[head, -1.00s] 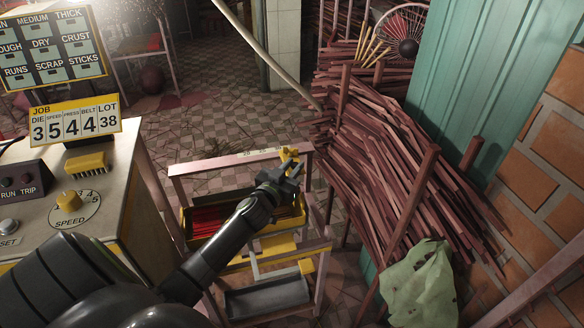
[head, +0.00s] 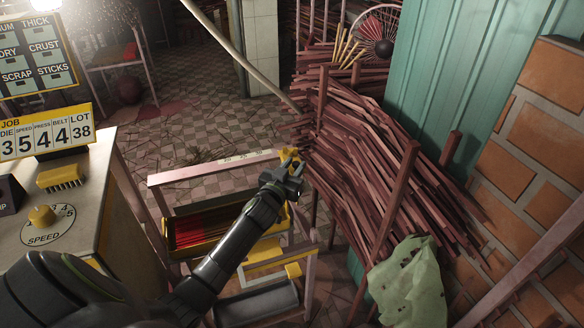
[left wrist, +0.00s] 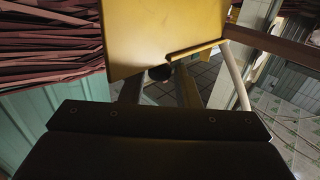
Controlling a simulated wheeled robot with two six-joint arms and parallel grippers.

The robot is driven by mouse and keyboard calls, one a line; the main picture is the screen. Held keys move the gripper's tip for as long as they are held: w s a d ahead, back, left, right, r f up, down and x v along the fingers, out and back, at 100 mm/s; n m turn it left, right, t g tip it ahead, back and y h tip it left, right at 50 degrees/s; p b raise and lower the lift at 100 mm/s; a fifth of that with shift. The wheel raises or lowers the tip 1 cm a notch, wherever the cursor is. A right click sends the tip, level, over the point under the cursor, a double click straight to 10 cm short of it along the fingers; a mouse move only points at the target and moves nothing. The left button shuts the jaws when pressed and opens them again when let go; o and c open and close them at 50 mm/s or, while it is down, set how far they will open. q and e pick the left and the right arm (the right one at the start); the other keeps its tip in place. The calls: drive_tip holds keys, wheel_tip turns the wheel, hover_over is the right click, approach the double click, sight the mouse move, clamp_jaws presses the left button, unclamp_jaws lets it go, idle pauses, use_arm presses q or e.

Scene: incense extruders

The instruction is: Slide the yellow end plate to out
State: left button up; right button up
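The yellow end plate (head: 289,155) is at the right end of the pink top rail (head: 215,167) of a rack in the head view. In the left wrist view it is a broad yellow plate (left wrist: 150,32) close in front, and it hides my fingertips. My left gripper (head: 293,171) is at the plate, on its near side, with the finger bodies a little apart. I cannot tell whether the fingers clamp it. My right gripper is not in view.
A yellow-edged tray (head: 180,245) with red sticks sits under the rail, and a grey tray (head: 262,304) is lower. A large pile of brown sticks (head: 375,170) stands close to the right. The machine table (head: 95,205) is at the left.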

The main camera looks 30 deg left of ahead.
use_arm(q)
drive_tip(key=shift+o, duration=1.2)
drive_tip(key=shift+s, duration=0.1)
drive_tip(key=shift+s+f, duration=0.1)
drive_tip(key=shift+s, duration=0.25)
drive_tip(key=s+d+b, duration=0.1)
drive_tip(key=s, duration=1.5)
drive_tip(key=shift+s+d, duration=0.15)
drive_tip(key=shift+s, duration=0.15)
